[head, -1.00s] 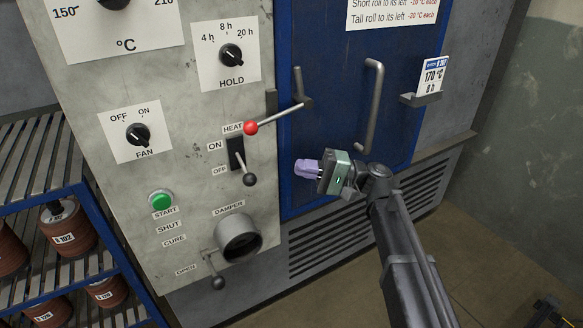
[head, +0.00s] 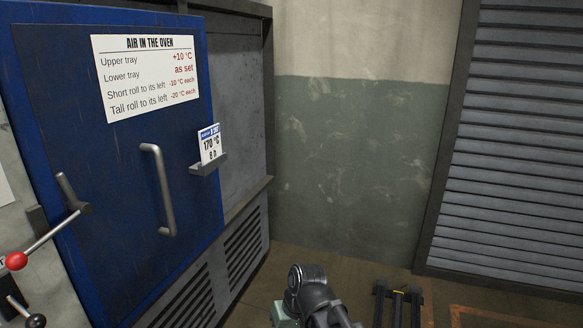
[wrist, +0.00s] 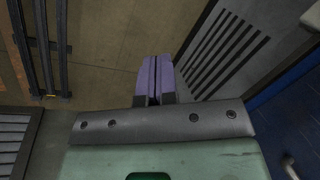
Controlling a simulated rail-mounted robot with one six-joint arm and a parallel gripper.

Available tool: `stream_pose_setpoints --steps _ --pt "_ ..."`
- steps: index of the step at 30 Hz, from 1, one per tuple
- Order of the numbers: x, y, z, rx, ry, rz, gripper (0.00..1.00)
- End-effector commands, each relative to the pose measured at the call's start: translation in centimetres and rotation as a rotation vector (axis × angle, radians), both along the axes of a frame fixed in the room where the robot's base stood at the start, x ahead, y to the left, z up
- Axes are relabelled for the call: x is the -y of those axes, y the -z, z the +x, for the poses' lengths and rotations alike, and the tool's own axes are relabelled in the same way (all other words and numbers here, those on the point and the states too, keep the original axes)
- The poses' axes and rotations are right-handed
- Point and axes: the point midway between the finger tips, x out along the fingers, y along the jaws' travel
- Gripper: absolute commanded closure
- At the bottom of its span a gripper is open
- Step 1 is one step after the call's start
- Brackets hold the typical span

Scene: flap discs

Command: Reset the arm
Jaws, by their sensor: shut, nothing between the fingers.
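My gripper (wrist: 154,80) shows in the wrist view with its two purple fingers together and nothing between them. It points down toward the brown floor, beside the oven's vented base (wrist: 215,50). In the head view only the top of my arm and a bit of the green gripper body show at the bottom edge; the fingers are out of that view. The gripper is clear of the oven's blue door (head: 120,160) and its grey handle (head: 160,190).
A red-knobbed lever (head: 16,261) sticks out at the left. A card holder (head: 208,165) juts from the oven front. A slatted grey shutter (head: 515,150) stands at the right, with dark rails (head: 400,300) on the floor before it. Open floor lies between.

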Motion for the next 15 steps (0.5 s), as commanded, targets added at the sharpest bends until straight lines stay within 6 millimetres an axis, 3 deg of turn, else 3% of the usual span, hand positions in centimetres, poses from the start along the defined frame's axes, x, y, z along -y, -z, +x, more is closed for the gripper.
stream_pose_setpoints --steps 1,3,9,12,15 --pt "3.8 0.3 -0.6 0.022 0.047 -0.07 1.0" --pt "8.4 0.5 -1.0 0.045 0.109 -0.161 1.0" --pt "19.3 0.6 -2.6 0.043 0.323 -0.262 1.0" --pt "19.2 -4.7 -2.3 0.043 0.321 -0.26 1.0" --pt "19.1 -8.3 -2.3 0.043 0.32 -0.26 1.0"
